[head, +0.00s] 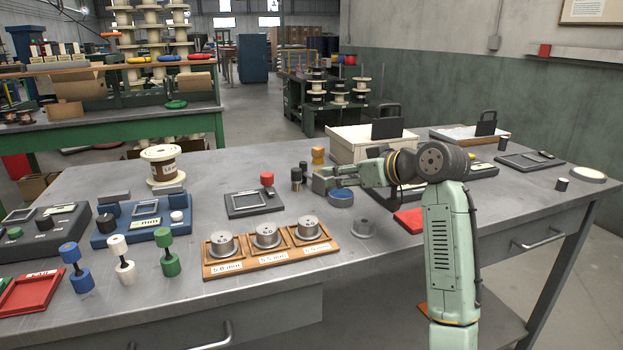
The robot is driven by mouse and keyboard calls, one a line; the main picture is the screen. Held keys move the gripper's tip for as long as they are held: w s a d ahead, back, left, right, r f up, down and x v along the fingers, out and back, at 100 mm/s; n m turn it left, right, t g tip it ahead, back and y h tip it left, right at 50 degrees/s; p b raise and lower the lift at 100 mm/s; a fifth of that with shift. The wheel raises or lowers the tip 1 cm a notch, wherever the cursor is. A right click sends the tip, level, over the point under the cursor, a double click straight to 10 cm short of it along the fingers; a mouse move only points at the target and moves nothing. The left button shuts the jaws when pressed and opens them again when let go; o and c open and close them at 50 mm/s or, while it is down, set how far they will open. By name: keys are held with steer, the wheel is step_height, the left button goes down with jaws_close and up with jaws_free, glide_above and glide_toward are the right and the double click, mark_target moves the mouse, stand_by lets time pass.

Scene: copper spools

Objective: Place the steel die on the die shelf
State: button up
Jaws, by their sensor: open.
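A wooden die shelf (226,269) lies near the table's front edge. Three steel dies stand on it in a row: left (222,244), middle (266,235) and right (309,228), each behind a white size label. Another grey steel die (363,229), low and round, sits on the bare tabletop just right of the shelf. My gripper (318,180) is open and reaches left above the table, behind the loose die and apart from it. Its fingertips are close to small dark cylinders (297,180); whether they touch, I cannot tell.
A round blue-topped tin (341,198) stands just below my gripper. A red pad (409,220) lies right of the loose die. A black scale (252,203), a wire spool (162,165) and colored handled gauges (122,262) fill the left. The right front tabletop is mostly clear.

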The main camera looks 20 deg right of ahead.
mark_target(321, 173)
steer(key=x, duration=0.3)
steer(key=shift+w+a+f, duration=0.1)
steer(key=shift+w, duration=0.1)
steer(key=shift+d+p+x, duration=0.15)
steer(key=shift+p+x, duration=0.3)
steer(key=shift+x, duration=0.95)
steer(key=shift+d+p+x, duration=0.15)
steer(key=shift+p+x, duration=0.25)
steer(key=shift+x, duration=1)
steer(key=shift+w, duration=0.2)
steer(key=shift+c, duration=0.2)
jaws_close()
steer(key=shift+r, duration=0.3)
